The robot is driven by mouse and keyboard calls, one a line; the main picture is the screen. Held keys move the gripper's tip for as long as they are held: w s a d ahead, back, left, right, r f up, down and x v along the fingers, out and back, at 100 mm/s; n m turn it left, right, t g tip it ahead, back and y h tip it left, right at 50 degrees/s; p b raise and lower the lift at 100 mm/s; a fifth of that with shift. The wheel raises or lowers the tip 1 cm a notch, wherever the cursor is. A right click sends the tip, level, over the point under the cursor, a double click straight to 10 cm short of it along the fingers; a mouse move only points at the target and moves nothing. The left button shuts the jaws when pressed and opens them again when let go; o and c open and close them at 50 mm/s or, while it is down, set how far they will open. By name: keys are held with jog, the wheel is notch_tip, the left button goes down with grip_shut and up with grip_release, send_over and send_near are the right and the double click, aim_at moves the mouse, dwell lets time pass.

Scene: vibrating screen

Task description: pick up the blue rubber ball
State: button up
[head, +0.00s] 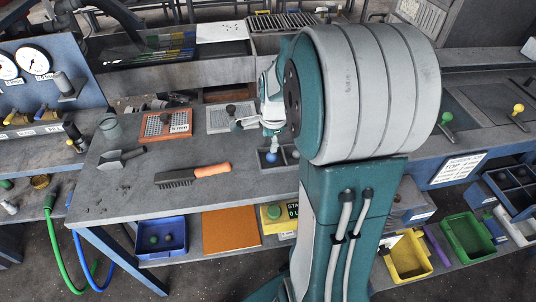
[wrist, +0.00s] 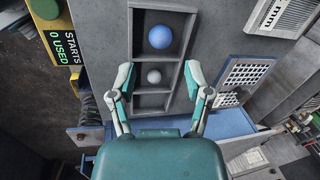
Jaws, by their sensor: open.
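The blue rubber ball (wrist: 160,37) sits in the far compartment of a small grey divided tray (wrist: 176,58) in the wrist view. A grey ball (wrist: 154,76) lies in the middle compartment. The near compartment looks empty, as far as it shows.
A wire brush (head: 192,175), a scoop (head: 120,158) and an orange-framed sieve (head: 166,124) lie to the left on the table. A white-framed sieve (head: 231,117) lies behind the tray. A yellow counter box (head: 278,217) and blue bin (head: 162,237) are below the table's front edge.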

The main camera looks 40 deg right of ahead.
aim_at(270, 154)
jog(key=f, duration=0.4)
jog(key=shift+w+d, duration=0.3)
jog(key=shift+w, duration=0.05)
jog(key=shift+d+f, duration=0.2)
jog(key=shift+f, duration=0.05)
jog(key=f, duration=0.4)
jog(key=shift+w+d+f, duration=0.15)
jog(key=shift+w+d, duration=0.15)
jog(key=shift+w, duration=0.1)
jog(key=shift+w+a+f, duration=0.1)
jog(key=shift+f, duration=0.2)
jog(key=c, duration=0.7)
